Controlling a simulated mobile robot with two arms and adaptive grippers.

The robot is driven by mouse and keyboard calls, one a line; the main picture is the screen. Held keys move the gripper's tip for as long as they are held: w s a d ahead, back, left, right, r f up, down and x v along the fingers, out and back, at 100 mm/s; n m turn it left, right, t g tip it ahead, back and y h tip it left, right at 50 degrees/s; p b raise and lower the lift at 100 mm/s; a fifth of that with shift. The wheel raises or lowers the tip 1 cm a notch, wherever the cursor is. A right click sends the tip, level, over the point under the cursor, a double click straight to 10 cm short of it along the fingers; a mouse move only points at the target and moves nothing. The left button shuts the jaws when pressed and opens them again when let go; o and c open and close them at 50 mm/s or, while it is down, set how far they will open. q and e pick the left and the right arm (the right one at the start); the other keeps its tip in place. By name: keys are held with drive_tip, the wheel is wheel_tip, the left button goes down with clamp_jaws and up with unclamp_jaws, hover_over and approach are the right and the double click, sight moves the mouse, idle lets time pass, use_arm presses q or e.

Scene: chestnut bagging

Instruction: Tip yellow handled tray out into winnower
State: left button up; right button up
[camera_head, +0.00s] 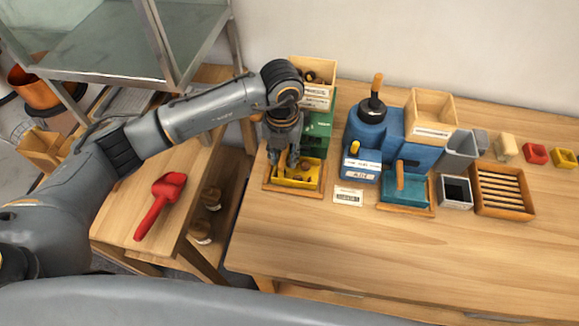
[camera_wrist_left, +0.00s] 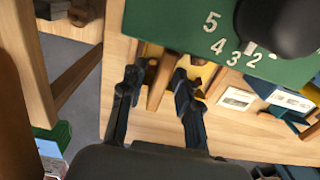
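The yellow tray (camera_head: 298,183) sits on a wooden base in front of the green machine (camera_head: 319,128), which I take to be the winnower. Brown pieces seem to lie in the tray, too small to tell clearly. My left gripper (camera_head: 283,163) points down over the tray's left part. In the left wrist view its two fingers (camera_wrist_left: 158,78) stand apart, with a brown wooden bar (camera_wrist_left: 160,88), likely the tray's handle, between them and gaps beside it. The green panel (camera_wrist_left: 212,45) with numbers and a black knob is close ahead there. My right gripper is not in view.
A wooden box (camera_head: 318,68) stands on top of the green machine. A blue machine (camera_head: 372,128) with a teal tray (camera_head: 405,189) stands to the right. A red scoop (camera_head: 160,200) lies on the left side table. The front of the main table (camera_head: 400,250) is clear.

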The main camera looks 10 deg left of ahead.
use_arm(q)
clamp_jaws()
drive_tip(key=shift+r+p, duration=1.5)
drive_tip(key=shift+r, duration=1.05)
